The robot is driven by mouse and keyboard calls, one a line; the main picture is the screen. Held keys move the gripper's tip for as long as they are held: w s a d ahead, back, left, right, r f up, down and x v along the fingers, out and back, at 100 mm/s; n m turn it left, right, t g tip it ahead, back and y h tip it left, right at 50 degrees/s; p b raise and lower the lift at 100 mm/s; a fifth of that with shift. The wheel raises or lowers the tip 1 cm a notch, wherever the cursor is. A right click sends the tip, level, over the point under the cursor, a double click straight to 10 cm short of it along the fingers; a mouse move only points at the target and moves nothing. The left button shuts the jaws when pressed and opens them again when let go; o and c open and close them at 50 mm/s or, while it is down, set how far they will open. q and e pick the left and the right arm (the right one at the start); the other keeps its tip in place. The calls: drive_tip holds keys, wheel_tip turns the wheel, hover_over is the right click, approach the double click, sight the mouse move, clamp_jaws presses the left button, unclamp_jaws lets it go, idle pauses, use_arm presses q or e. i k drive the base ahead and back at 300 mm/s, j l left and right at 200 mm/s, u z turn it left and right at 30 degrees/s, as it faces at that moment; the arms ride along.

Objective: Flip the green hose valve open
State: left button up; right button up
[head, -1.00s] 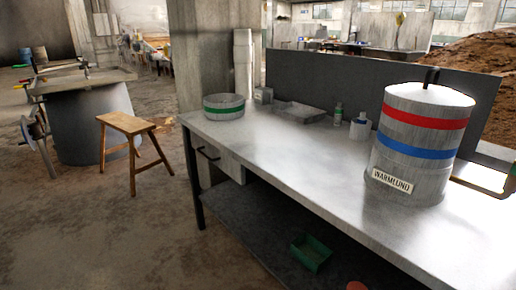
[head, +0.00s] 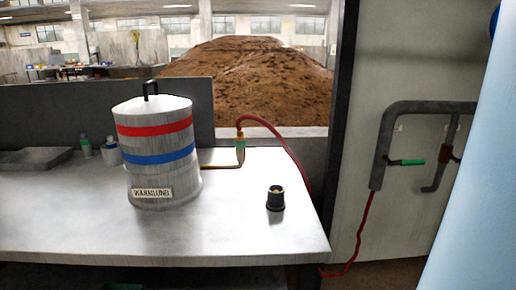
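A small green handle (head: 408,162) sticks out sideways from a thick grey pipe (head: 382,150) on the pale wall panel at the right. A red hose (head: 362,225) hangs from the pipe's lower end. Another length of red hose rises behind the table's right end to a fitting with a green part (head: 240,145) and a brass-coloured tip at the table's back edge. I cannot tell whether either green part is open or closed. Neither of my grippers is in view.
A grey drum (head: 158,178) with red and blue bands stands on the metal table (head: 240,225). A small black cylinder (head: 275,198) stands near the table's right end. A dark red handle (head: 455,152) is on the pipework. A large pale blue surface, unidentified, covers the right edge.

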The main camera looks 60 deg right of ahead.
sight(407, 162)
drive_tip(key=z, duration=2.9)
